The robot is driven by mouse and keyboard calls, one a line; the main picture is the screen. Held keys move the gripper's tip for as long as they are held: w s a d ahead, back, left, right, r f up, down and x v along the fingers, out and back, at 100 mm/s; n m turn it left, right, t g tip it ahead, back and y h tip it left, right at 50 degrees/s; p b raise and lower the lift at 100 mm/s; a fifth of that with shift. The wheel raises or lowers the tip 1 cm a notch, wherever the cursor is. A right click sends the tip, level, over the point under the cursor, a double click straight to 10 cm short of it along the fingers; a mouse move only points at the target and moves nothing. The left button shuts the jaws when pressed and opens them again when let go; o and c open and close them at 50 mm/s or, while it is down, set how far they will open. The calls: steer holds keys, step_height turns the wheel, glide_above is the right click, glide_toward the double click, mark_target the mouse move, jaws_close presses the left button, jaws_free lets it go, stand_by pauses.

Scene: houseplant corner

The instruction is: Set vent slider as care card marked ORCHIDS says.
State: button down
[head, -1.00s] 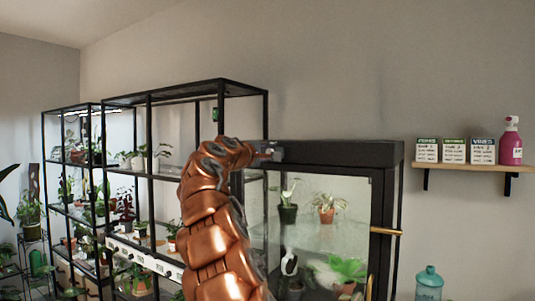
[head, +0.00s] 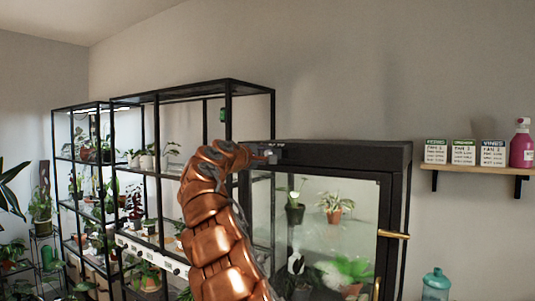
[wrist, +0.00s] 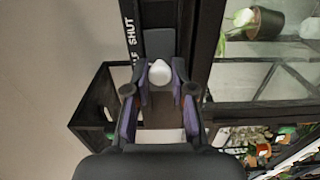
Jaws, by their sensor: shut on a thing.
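My gripper (wrist: 160,84) is shut on the white vent slider knob (wrist: 160,72), with one finger on each side of it in the wrist view. The knob sits on the dark top rail of the glass plant cabinet (head: 345,154). The word SHUT and part of another word, ending in F, show on the rail beside the fingers. In the head view my gripper (head: 268,154) is at the left part of that rail and hides the knob. The ORCHIDS care card (head: 463,152) stands between two others on the wall shelf; its small lines are too blurred to read surely.
The FERNS card (head: 436,151), the VINES card (head: 493,153) and a pink spray bottle (head: 522,146) stand on the wall shelf (head: 470,168). A brass door handle (head: 395,235) juts from the cabinet front. Black plant racks (head: 193,90) stand at the left.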

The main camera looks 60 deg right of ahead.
steer(key=c, duration=1)
jaws_free()
steer(key=shift+a, duration=0.1)
steer(key=shift+s+a, duration=0.15)
steer(key=shift+a, duration=2.8)
steer(key=shift+s+a, duration=0.15)
steer(key=shift+a, duration=2.8)
